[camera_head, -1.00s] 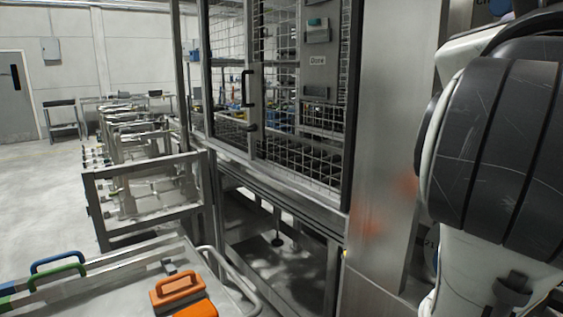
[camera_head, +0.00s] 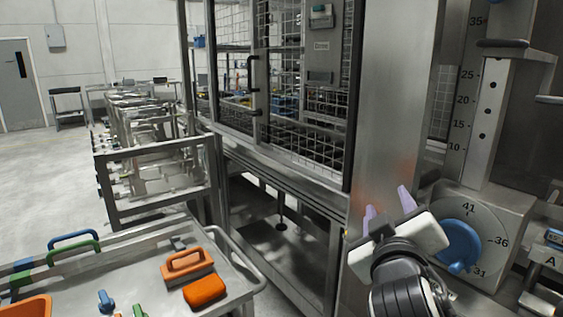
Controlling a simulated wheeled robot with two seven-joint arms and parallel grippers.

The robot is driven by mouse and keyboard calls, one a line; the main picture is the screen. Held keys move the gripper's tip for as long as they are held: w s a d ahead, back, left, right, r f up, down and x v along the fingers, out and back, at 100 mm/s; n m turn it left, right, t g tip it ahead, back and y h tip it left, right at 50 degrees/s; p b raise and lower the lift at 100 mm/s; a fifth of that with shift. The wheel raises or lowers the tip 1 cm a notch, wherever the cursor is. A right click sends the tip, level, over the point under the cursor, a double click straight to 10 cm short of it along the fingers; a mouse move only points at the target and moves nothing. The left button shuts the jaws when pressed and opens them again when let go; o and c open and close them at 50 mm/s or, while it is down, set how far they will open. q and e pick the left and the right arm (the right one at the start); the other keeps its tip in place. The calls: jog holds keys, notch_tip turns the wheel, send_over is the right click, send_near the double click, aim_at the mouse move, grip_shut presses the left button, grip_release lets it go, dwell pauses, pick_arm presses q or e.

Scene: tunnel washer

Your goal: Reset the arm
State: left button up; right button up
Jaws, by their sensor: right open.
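My right gripper (camera_head: 388,210) shows at the lower right, with two pale purple fingers spread apart and nothing between them. It is in front of the steel column (camera_head: 385,120) and left of a blue dial (camera_head: 459,244). The dial sits on a round plate marked 41, 36 and 31. My right arm comes in from the bottom edge below the gripper. I cannot tell whether the fingers touch the column. My left gripper is not in view.
A steel cart (camera_head: 232,273) at the lower left bears an orange-handled brush (camera_head: 187,264), an orange block (camera_head: 204,291) and several handled tools. A mesh-door cabinet (camera_head: 300,95) fills the middle. A numbered vertical scale (camera_head: 462,100) stands at the right. The floor at left (camera_head: 50,180) is clear.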

jog(key=s+a+f+g+y, duration=0.1)
jog(key=s+f+g+y, duration=0.15)
jog(key=f, duration=0.85)
jog(key=s+a+f+g+y, duration=0.1)
jog(key=s+f, duration=0.3)
jog(key=f, duration=0.6)
jog(key=s+a+f+g+y, duration=0.1)
jog(key=s+f+g+y, duration=0.15)
jog(key=f, duration=0.85)
jog(key=s+f+m+g+y, duration=0.1)
jog(key=s+f+m+g, duration=0.1)
jog(key=s+f, duration=1.4)
jog(key=s+d+m, duration=0.1)
jog(key=s, duration=0.3)
jog(key=shift+s, duration=0.15)
jog(key=shift+f, duration=0.1)
